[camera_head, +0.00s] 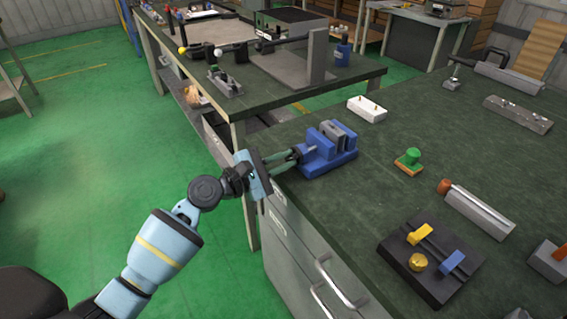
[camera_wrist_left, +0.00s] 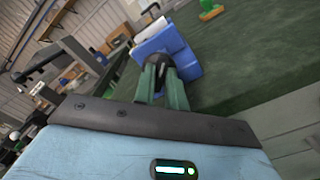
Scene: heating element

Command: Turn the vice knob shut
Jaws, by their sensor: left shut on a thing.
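A blue vice (camera_head: 327,150) with grey jaws stands near the left edge of the dark green bench top. My left gripper (camera_head: 296,154) reaches it from the left, its green fingers at the vice's near left end. In the left wrist view my left gripper (camera_wrist_left: 162,82) is shut on the dark round vice knob (camera_wrist_left: 160,66), in front of the blue vice body (camera_wrist_left: 165,45). The fingers hide part of the knob. How far apart the vice jaws are is hard to tell. My right gripper is not in view.
On the bench are a white block (camera_head: 367,109), a green knob on an orange base (camera_head: 409,161) and a black fixture (camera_head: 431,262) with yellow and blue parts. Another bench (camera_head: 290,85) with equipment stands behind. Drawers with handles lie below the bench edge.

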